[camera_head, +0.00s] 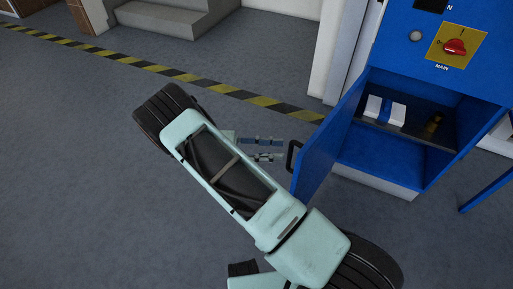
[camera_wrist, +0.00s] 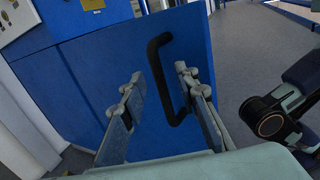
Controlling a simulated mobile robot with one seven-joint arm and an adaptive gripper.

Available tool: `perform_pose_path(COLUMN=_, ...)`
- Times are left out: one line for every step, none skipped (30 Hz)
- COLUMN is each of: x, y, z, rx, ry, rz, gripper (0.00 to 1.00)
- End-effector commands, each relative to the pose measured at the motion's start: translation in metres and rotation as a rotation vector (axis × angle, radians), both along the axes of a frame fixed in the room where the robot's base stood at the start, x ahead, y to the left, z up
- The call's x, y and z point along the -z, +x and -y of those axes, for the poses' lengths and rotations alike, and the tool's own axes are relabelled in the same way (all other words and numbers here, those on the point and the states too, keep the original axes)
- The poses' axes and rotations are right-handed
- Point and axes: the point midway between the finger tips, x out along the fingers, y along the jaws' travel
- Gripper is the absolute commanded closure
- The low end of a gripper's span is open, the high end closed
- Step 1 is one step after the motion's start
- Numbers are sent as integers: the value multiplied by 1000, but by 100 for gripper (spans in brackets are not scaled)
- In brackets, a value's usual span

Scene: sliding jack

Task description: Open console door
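The blue console (camera_head: 415,55) stands at the right of the head view. Its door (camera_head: 328,150) is swung wide open on the compartment's left side, so the interior shows. The door's black handle (camera_head: 292,156) faces my gripper (camera_head: 284,150). In the wrist view, the door (camera_wrist: 90,75) fills the middle and the black handle (camera_wrist: 158,62) runs between the two fingers of my gripper (camera_wrist: 157,74). The fingers are spread apart, with visible gaps to the handle. I cannot tell whether either finger touches it.
Inside the compartment are a white-and-blue item (camera_head: 384,110) and a dark yellowish item (camera_head: 434,122). A red switch (camera_head: 454,47) sits on a yellow plate above. A yellow-black floor stripe (camera_head: 240,94) passes behind. The floor at left is clear.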

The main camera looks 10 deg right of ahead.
Motion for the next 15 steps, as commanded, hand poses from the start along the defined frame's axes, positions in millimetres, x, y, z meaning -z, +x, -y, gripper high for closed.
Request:
perform_pose_path(x=1, y=3, z=-12, rx=-4, ry=3, rz=1, gripper=71)
perform_pose_path(x=1, y=3, z=-19, rx=-2, ry=2, rz=0, gripper=71)
perform_pose_path(x=1, y=4, z=-26, rx=-2, ry=3, rz=0, gripper=71)
perform_pose_path(x=1, y=5, z=-32, rx=-2, ry=2, rz=0, gripper=71)
perform_pose_path(x=1, y=6, z=-37, rx=-2, ry=2, rz=0, gripper=71)
perform_pose_path(x=1, y=7, z=-43, rx=-2, ry=2, rz=0, gripper=71)
perform_pose_path(x=1, y=7, z=-47, rx=-2, ry=2, rz=-1, gripper=71)
perform_pose_path(x=1, y=8, z=-50, rx=-2, ry=2, rz=0, gripper=71)
perform_pose_path(x=1, y=9, z=-54, rx=-1, ry=0, rz=0, gripper=71)
perform_pose_path(x=1, y=9, z=-57, rx=-1, ry=1, rz=0, gripper=71)
perform_pose_path(x=1, y=9, z=-60, rx=-1, ry=1, rz=0, gripper=71)
perform_pose_path(x=0, y=10, z=-62, rx=-1, ry=1, rz=-1, gripper=71)
perform_pose_path(x=0, y=10, z=-64, rx=-1, ry=1, rz=-1, gripper=71)
perform_pose_path(x=0, y=10, z=-65, rx=-1, ry=1, rz=-1, gripper=71)
perform_pose_path(x=0, y=10, z=-66, rx=-1, ry=0, rz=-2, gripper=71)
